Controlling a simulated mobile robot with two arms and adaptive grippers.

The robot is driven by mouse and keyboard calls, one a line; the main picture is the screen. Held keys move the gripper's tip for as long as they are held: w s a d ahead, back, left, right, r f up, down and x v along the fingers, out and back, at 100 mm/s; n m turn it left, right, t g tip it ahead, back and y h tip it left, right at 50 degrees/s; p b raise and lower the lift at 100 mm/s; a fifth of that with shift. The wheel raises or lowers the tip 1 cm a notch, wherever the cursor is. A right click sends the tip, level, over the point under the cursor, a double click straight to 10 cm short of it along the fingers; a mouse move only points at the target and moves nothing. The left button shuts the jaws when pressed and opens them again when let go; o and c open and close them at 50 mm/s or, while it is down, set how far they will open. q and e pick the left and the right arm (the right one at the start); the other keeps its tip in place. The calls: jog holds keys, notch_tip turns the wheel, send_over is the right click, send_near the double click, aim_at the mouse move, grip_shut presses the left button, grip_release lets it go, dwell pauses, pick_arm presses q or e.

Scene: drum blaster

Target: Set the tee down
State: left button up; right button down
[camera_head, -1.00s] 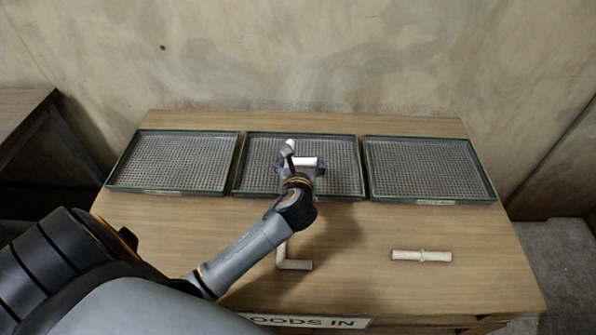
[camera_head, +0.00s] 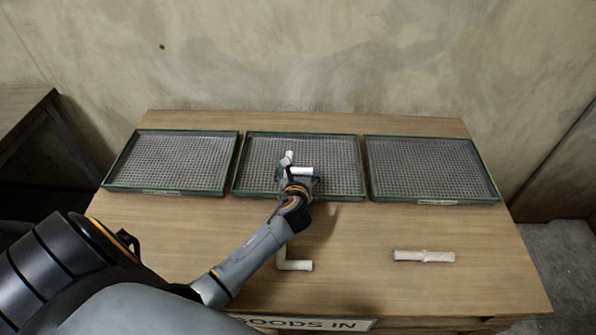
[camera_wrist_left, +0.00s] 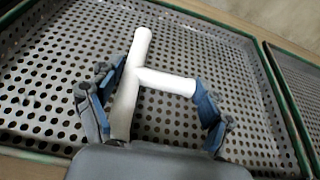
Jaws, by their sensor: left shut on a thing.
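My left gripper (camera_head: 297,178) is shut on a white tee (camera_head: 302,171), over the front part of the middle tray (camera_head: 345,139). In the left wrist view the tee (camera_wrist_left: 138,65) lies between the two blue-padded fingers of the gripper (camera_wrist_left: 155,108). Its straight run points away along one finger, and its branch reaches across to the other finger. The tray's perforated floor (camera_wrist_left: 215,60) shows behind it. I cannot tell whether the tee touches the tray floor. My right gripper is not in view.
A left tray (camera_head: 170,160) and a right tray (camera_head: 430,168) flank the middle one, both empty. A white elbow piece (camera_head: 295,265) lies on the wooden table (camera_head: 180,240) behind my forearm. A straight white piece (camera_head: 424,256) lies at the right front. The table between them is bare.

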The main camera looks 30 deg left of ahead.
pick_arm(q)
jog(key=o, duration=0.9)
jog(key=shift+f, duration=0.1)
jog(key=shift+o, duration=1.4)
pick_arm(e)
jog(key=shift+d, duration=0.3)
pick_arm(q)
jog(key=shift+r, duration=0.2)
jog(key=p+v, duration=0.1)
jog(key=v, duration=1)
jog(key=shift+s+d, duration=0.1)
jog(key=shift+s, duration=0.1)
jog(key=shift+s+d+r, duration=0.15)
jog(key=shift+s, duration=0.1)
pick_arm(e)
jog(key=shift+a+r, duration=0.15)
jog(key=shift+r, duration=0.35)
